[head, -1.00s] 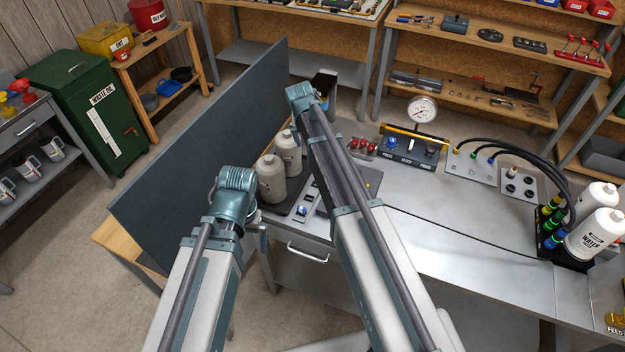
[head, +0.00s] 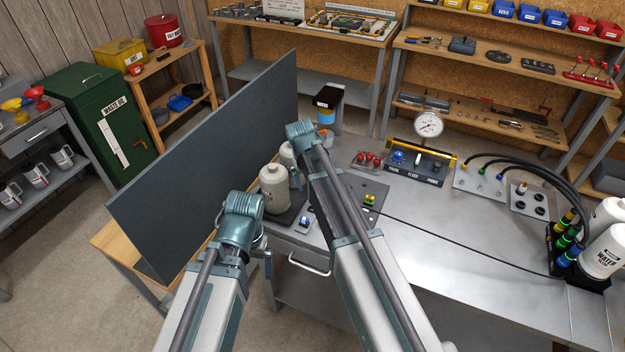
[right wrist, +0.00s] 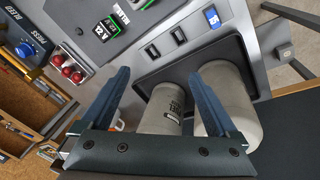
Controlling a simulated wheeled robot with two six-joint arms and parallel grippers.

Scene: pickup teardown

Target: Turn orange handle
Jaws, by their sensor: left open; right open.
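I cannot make out a clear orange handle. A yellow-orange bar (head: 452,160) lies along the back of the blue-knobbed bleed panel (head: 418,168) in the head view. A small orange and white piece (right wrist: 118,124) shows beside a finger in the right wrist view; I cannot tell what it is. My right gripper (right wrist: 158,74) is open and empty over two beige canisters (right wrist: 165,105), the fingers spread above them; the right arm hides it in the head view. My left gripper (head: 265,252) is open by the bench's left edge, its jaws small and partly hidden.
A dark upright panel (head: 200,165) stands left of the metal bench (head: 450,235). A pressure gauge (head: 429,124), red knobs (head: 367,160), black hoses and white bottles (head: 603,250) stand on the bench. A black cable crosses its otherwise clear middle.

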